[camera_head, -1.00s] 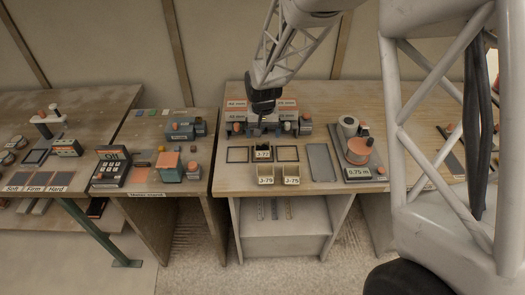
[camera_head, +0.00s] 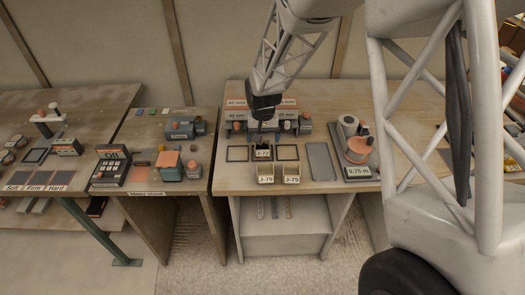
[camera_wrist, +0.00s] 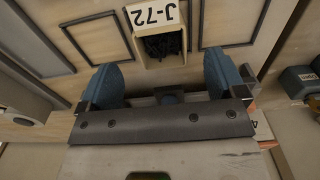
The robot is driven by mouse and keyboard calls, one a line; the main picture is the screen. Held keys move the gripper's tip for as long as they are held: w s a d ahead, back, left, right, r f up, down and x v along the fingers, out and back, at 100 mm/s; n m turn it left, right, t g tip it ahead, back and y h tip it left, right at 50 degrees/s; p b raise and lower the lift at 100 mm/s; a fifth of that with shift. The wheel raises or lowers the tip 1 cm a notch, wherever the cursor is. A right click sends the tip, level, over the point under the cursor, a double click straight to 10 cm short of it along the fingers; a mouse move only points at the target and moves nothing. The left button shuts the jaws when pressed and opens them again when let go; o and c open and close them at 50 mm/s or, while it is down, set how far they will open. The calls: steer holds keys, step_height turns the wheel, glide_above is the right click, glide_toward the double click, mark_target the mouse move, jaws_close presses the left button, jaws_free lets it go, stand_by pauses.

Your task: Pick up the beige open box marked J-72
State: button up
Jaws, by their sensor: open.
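The beige open box marked J-72 (camera_head: 262,155) stands on the middle bench, between two dark square outlines and behind two other boxes. In the wrist view the J-72 box (camera_wrist: 144,44) is at the top centre, its label upside down and its inside filled with something dark. My gripper (camera_head: 261,138) is just above and behind the box in the head view. In the wrist view my gripper (camera_wrist: 162,80) shows two blue fingers spread wide, with nothing between them. The box lies beyond the fingertips, roughly centred on the gap, and is not gripped.
Boxes J-79 (camera_head: 265,178) and J-75 (camera_head: 291,178) stand close in front, near the bench edge. A grey plate (camera_head: 321,161) and an orange-topped spool device (camera_head: 358,155) are to the right. A labelled machine (camera_head: 287,122) stands close behind my gripper.

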mark_target(263, 146)
steer(key=shift+f, duration=2.6)
steer(key=c, duration=1)
steer(key=shift+r, duration=0.2)
step_height(263, 146, up, 18)
steer(key=shift+f, duration=0.15)
